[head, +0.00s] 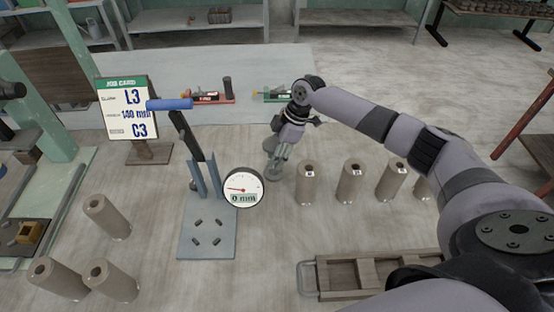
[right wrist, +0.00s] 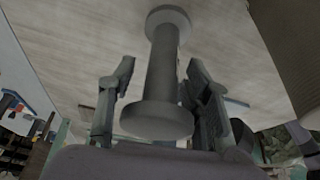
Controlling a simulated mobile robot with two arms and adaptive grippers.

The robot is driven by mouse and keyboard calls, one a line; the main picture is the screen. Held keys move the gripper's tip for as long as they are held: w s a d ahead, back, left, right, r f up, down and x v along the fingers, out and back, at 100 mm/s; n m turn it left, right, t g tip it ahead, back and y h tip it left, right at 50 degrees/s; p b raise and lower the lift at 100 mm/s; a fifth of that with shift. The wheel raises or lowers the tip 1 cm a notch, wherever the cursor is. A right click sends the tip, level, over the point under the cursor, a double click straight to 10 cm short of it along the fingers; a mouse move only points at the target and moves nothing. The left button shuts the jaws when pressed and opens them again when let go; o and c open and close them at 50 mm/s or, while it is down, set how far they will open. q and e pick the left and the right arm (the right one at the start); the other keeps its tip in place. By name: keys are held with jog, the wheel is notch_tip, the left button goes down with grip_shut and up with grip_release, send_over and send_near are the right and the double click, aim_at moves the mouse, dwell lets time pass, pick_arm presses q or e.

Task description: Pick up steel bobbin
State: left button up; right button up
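The steel bobbin (head: 276,173), a grey spool with a round flange at each end, stands on the table just right of the dial gauge. In the head view my right gripper (head: 280,150) is over it and hides part of it. In the right wrist view the bobbin (right wrist: 162,75) lies between the two fingers of my right gripper (right wrist: 160,75). The fingers are spread on either side of its shaft, with a gap visible at least on the left. Contact on the right is unclear. My left gripper is not in view.
Several tan cylinders stand right of the bobbin (head: 306,184) and at front left (head: 107,217). A blue-grey stand (head: 206,243) with a dial (head: 243,188) reading 0 mm is close on the left. A job card (head: 127,107) stands behind it. A wooden frame (head: 375,272) lies in front.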

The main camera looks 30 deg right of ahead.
jog(key=shift+a, duration=0.15)
jog(key=shift+c, duration=0.6)
jog(key=shift+w+a, duration=0.1)
jog(key=shift+a, duration=0.1)
jog(key=shift+c, duration=0.7)
jog(key=c, duration=0.4)
jog(key=shift+c, duration=0.6)
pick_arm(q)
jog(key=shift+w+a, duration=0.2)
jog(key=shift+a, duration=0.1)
pick_arm(e)
jog(key=shift+r, duration=0.1)
grip_shut()
